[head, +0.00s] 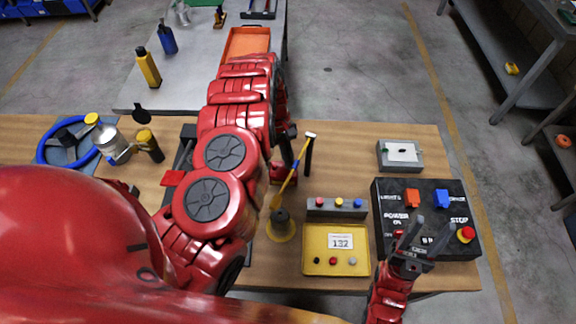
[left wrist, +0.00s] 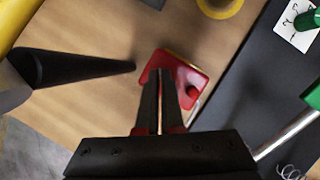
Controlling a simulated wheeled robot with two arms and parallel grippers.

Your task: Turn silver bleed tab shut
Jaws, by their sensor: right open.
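I cannot single out the silver bleed tab in either view. In the left wrist view a silver rod (left wrist: 286,136) runs along a dark panel (left wrist: 238,88), with a green knob (left wrist: 310,96) beside its upper end. My left gripper (left wrist: 163,75) looks shut, its two dark fingers close together with nothing visible between them. It points down at a small red piece (left wrist: 187,72) on the wooden bench; whether it touches is unclear. In the head view my left arm hides much of that area. My right gripper (head: 426,238) is open and empty over the black control box (head: 388,193).
A yellow tray (head: 312,262) marked 132, a button bar (head: 337,212), a hammer (head: 308,150) and a grey box (head: 385,165) lie on the bench. A grey table (head: 190,85) lies beyond.

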